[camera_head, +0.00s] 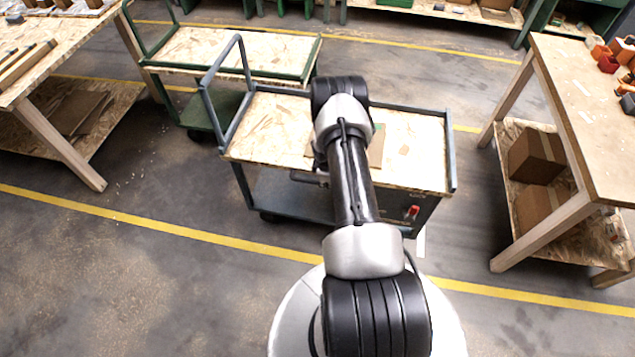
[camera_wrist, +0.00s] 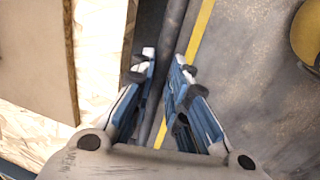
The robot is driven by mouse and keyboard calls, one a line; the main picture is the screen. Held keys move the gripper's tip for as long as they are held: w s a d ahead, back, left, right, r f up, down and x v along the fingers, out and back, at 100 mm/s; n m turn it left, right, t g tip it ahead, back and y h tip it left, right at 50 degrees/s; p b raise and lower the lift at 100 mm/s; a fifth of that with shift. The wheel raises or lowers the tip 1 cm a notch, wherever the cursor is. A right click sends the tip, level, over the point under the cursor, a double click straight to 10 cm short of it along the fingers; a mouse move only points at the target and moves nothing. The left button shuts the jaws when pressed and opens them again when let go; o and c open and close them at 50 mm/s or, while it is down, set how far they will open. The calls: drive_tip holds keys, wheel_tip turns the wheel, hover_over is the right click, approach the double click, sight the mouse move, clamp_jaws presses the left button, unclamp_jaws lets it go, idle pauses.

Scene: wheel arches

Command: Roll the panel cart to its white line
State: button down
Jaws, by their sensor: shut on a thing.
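The panel cart (camera_head: 415,150) has a grey-blue frame, a chipboard top and a raised push handle at its left end. It stands in the middle of the head view, partly hidden by my arm. In the wrist view my gripper (camera_wrist: 164,60) is shut on a dark bar (camera_wrist: 172,35) along the edge of the cart, with a finger on each side. The chipboard top (camera_wrist: 98,60) lies left of the bar. A short white line (camera_head: 421,242) shows on the floor by the cart's near right corner; its other parts are hidden.
A green cart (camera_head: 240,50) stands close behind on the left. A workbench (camera_head: 590,120) with boxes beneath stands on the right, another table (camera_head: 60,60) on the left. A yellow floor line (camera_head: 180,232) runs across the front. A yellow rounded object (camera_wrist: 308,35) shows in the wrist view.

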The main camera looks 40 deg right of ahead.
drive_tip(key=shift+s+d+f, duration=0.1)
drive_tip(key=shift+s+d, duration=0.3)
drive_tip(key=shift+s, duration=0.3)
drive_tip(key=shift+s+d, duration=0.4)
drive_tip(key=shift+s, duration=0.3)
drive_tip(key=c, duration=1.6)
unclamp_jaws()
drive_tip(key=shift+d, duration=0.1)
drive_tip(key=shift+o, duration=0.2)
drive_tip(key=shift+r, duration=0.2)
wheel_tip(320, 180, up, 12)
drive_tip(key=s+a, duration=0.1)
drive_tip(key=a, duration=0.1)
drive_tip(key=shift+s+f, duration=0.15)
drive_tip(key=shift+f, duration=0.05)
